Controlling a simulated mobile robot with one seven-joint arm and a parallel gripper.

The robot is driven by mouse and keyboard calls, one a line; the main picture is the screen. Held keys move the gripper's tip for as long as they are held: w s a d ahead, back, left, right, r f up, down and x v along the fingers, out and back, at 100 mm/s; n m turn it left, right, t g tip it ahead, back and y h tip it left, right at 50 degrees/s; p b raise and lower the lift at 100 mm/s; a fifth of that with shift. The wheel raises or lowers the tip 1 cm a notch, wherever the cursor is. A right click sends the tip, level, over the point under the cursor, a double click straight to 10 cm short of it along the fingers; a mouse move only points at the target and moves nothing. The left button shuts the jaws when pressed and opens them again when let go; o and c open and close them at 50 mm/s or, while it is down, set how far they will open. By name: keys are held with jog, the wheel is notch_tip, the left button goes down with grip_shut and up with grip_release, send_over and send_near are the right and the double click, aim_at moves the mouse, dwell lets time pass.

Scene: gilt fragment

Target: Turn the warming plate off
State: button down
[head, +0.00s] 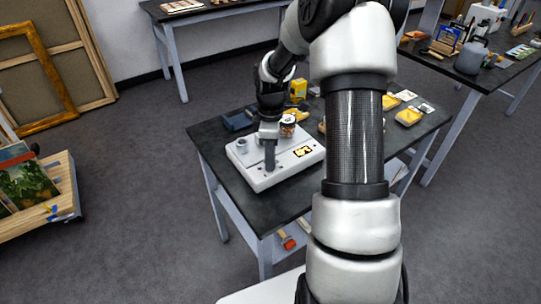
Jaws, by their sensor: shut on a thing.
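The warming plate (305,162) looks like the white, flat, box-shaped device on the near left part of the dark table. Its top has a grey panel at the back and a small orange-and-black label at the right. My gripper (270,167) points down onto the plate's top, left of the label. Its fingers are close together and reach the top surface. They appear shut on a small control there, which they hide. I cannot tell the control's shape or its setting. A small grey round piece (242,145) stands on the plate's back left corner.
A brown jar (287,126) stands behind the gripper, close to it. A dark blue box (237,121), yellow containers (298,90) and yellow trays (408,116) lie on the same dark table (225,173). My own arm covers the table's middle.

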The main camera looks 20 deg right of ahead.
jog(key=shift+n, duration=0.6)
jog(key=c, duration=1.5)
grip_release()
jog(key=shift+w+d+r+p, duration=0.15)
jog(key=shift+r+p, duration=0.1)
jog(key=shift+r, duration=2.65)
jog(key=shift+w+r+p, duration=0.2)
jog(key=shift+r, duration=2.7)
jog(key=shift+w+d+r+p, duration=0.15)
jog(key=shift+r+p, duration=0.1)
jog(key=shift+r, duration=2.65)
jog(key=shift+a, duration=0.1)
